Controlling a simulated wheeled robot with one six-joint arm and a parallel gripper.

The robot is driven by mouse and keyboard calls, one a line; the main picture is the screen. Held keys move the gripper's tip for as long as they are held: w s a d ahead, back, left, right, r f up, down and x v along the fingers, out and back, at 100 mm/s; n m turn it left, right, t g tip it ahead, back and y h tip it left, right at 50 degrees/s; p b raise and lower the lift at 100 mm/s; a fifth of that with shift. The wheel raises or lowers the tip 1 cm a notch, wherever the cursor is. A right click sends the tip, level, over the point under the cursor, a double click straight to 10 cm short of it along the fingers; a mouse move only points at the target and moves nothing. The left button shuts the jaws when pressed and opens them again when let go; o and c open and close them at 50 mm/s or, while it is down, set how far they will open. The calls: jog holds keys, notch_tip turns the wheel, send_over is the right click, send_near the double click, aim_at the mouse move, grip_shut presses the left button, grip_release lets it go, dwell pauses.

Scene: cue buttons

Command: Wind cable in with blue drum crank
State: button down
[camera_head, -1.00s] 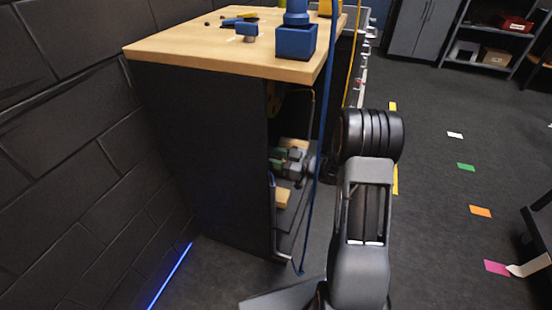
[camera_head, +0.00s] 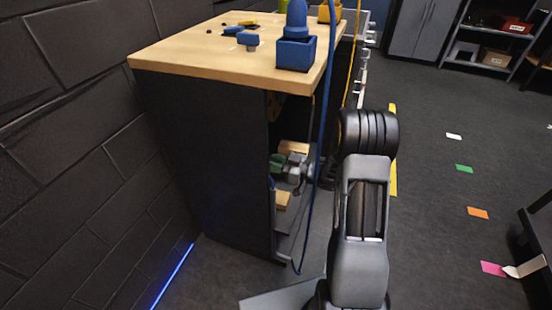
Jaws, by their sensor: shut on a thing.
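A blue cable (camera_head: 328,110) comes down from the top of the picture, passes in front of the workbench's right edge and hangs in a curve almost to the floor. A blue block with a rounded blue top (camera_head: 296,50) stands on the bench's near right corner; I cannot tell whether it belongs to the drum. No crank can be made out. My arm rises at the lower right, with its black ribbed joint right of the cable. My gripper is not visible, so its hold cannot be seen.
The wooden bench top (camera_head: 190,52) carries small blue and yellow tools (camera_head: 240,28). Grey-green machinery (camera_head: 291,166) sits in the open space beneath. A dark block wall (camera_head: 70,130) closes off the left. Floor with coloured markers (camera_head: 478,212) is open at right; a grey cabinet stands behind.

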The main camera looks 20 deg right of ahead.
jog(key=r+m+p, duration=0.1)
jog(key=m+p, duration=0.1)
jog(key=p, duration=0.1)
jog(key=s+a+r+m+p, duration=0.1)
jog(key=r+p, duration=0.1)
jog(key=s+a+r+m+p, duration=0.1)
jog(key=m+p, duration=0.1)
jog(key=p, duration=0.1)
jog(key=shift+s+r+m+p, duration=0.15)
jog(key=shift+s+m+p, duration=0.1)
jog(key=shift+m+p, duration=0.1)
jog(key=shift+r, duration=0.15)
jog(key=c, duration=1.2)
grip_release()
jog(key=shift+s, duration=0.1)
jog(key=o, duration=0.3)
jog(key=shift+f, duration=0.2)
